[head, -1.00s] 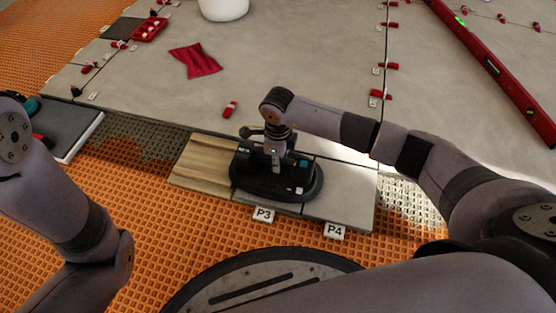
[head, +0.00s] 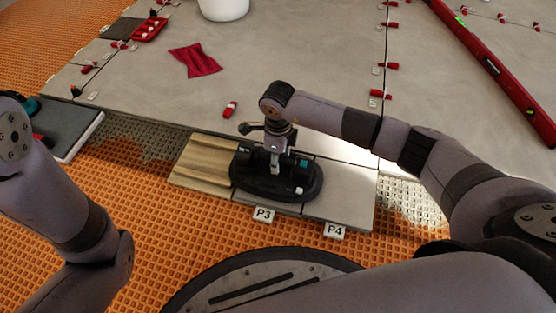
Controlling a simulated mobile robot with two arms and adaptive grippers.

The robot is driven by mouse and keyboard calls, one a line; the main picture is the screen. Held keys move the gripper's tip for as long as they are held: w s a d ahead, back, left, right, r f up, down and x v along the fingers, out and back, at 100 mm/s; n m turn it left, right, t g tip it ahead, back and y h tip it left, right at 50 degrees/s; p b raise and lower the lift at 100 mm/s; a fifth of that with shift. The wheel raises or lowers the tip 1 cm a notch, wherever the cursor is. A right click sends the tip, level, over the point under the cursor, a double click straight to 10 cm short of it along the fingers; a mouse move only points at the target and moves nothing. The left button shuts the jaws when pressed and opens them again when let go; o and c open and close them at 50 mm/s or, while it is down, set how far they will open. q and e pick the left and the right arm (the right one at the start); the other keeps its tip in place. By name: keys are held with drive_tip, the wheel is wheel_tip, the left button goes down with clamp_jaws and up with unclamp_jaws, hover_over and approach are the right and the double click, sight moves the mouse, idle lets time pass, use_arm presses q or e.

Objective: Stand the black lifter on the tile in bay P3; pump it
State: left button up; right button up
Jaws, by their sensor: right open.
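The black lifter (head: 250,187) is an oval black body that stands flat on the grey tiles behind the P3 label (head: 264,214). It covers most of the P3 tile, and its right end reaches toward the P4 tile (head: 345,203). My right gripper (head: 275,163) points down over the middle of the lifter, with its fingers open at the lifter's top. The fingertips are partly lost against the dark body, so I cannot tell whether they touch it. My left arm shows at the left, but its gripper is out of view.
A wooden board (head: 200,165) lies left of the lifter. The P4 label (head: 334,231) stands to the right. A red cloth (head: 195,60), a red clip (head: 230,109) and a white bucket (head: 222,8) are on the large tiles behind. A long red level (head: 490,65) lies at the right.

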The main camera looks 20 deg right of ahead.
wheel_tip(320, 180, up, 10)
drive_tip(key=shift+r, duration=0.2)
idle(0.8)
